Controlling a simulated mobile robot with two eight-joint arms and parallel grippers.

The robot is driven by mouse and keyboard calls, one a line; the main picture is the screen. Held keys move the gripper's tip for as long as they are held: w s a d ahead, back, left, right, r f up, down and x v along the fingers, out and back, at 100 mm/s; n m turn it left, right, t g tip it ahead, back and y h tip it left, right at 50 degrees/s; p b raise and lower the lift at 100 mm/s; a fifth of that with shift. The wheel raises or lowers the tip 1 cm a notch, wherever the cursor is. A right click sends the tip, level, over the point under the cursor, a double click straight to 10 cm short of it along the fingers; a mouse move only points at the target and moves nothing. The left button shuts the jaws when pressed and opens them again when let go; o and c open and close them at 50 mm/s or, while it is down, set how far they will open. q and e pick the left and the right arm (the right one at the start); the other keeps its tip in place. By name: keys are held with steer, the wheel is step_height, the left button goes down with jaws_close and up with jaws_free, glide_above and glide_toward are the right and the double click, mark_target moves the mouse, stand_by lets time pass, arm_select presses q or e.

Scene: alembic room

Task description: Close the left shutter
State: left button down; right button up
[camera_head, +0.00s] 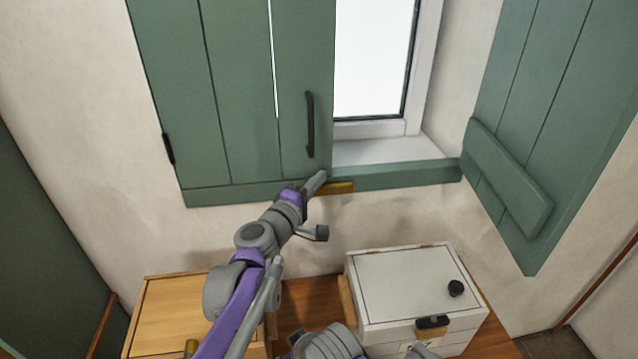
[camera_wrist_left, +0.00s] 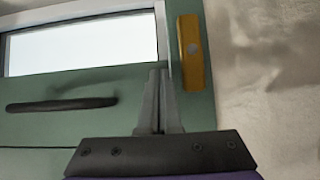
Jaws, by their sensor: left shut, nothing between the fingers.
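The left shutter (camera_head: 235,95) is a green plank panel that lies across the left half of the window, flush or nearly flush with the frame. A thin bright gap shows between two of its planks. Its dark handle (camera_head: 310,125) is near its right edge and also shows in the wrist view (camera_wrist_left: 62,104). My left gripper (camera_head: 318,180) is shut and empty at the shutter's lower right corner, just left of a yellow catch (camera_head: 342,187) on the sill. In the wrist view the closed fingers (camera_wrist_left: 160,75) point at the green edge beside the catch (camera_wrist_left: 190,50). I cannot tell whether they touch the shutter.
The right shutter (camera_head: 545,110) stands open at the right. The window pane (camera_head: 372,55) beside the left shutter is uncovered. Below are a white box (camera_head: 405,285) with a black knob and a wooden box (camera_head: 165,310). Part of my other arm shows at the bottom.

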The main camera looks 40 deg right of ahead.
arm_select(q)
steer(key=shift+w+r, duration=0.2)
arm_select(e)
steer(key=shift+s+a+r, duration=0.1)
steer(key=shift+s+r, duration=0.05)
steer(key=shift+r, duration=0.05)
stand_by(0.4)
